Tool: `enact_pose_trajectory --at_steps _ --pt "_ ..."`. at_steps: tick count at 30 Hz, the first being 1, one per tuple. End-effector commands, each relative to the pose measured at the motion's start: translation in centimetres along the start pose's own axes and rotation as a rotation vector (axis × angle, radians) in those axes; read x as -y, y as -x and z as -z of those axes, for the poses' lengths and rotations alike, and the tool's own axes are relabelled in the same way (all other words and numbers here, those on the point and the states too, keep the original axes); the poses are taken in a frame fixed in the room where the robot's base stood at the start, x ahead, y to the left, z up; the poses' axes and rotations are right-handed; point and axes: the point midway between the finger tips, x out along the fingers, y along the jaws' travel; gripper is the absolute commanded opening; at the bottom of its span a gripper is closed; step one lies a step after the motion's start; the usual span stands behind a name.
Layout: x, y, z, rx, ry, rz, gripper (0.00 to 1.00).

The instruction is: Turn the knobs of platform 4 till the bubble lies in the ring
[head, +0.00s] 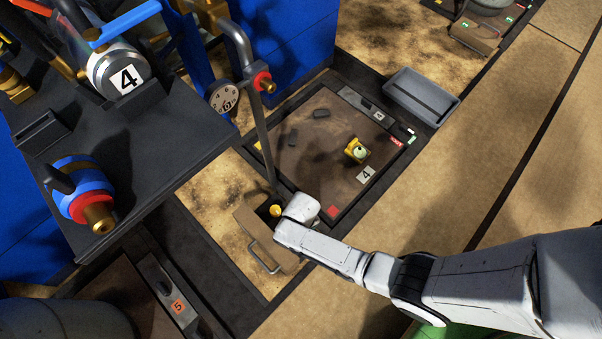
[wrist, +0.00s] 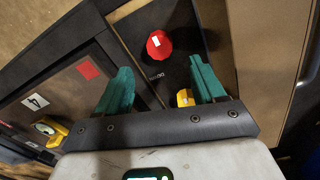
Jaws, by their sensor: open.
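Platform 4 (head: 310,170) is a brown plate in a dark frame, with a white "4" label. A yellow level (head: 357,150) with a pale round vial sits on it; bubble and ring are too small to tell apart. In the wrist view the level (wrist: 48,128) is at the left. My gripper (wrist: 160,66) is open, its green fingers either side of a dark panel. A red knob (wrist: 159,45) with a white mark lies beyond the fingertips, apart from them. A yellow knob (wrist: 185,97) is partly hidden by the right finger; it also shows in the head view (head: 275,210).
The knobs sit in a brown box (head: 252,222) with a handle at the platform's near corner. An upright pipe (head: 262,130) rises behind it. A dark table (head: 150,145) with valves stands at left. A grey tray (head: 422,95) lies at the far corner. Floor at right is clear.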

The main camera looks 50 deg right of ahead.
Motion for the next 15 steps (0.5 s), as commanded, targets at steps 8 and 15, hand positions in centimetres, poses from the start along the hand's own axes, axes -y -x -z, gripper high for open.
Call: enact_pose_trajectory --at_steps 8,15 --pt "0.0 -5.2 0.0 0.0 0.002 -0.001 0.69" --pt "0.0 -7.1 0.0 0.0 0.001 -0.001 0.69"
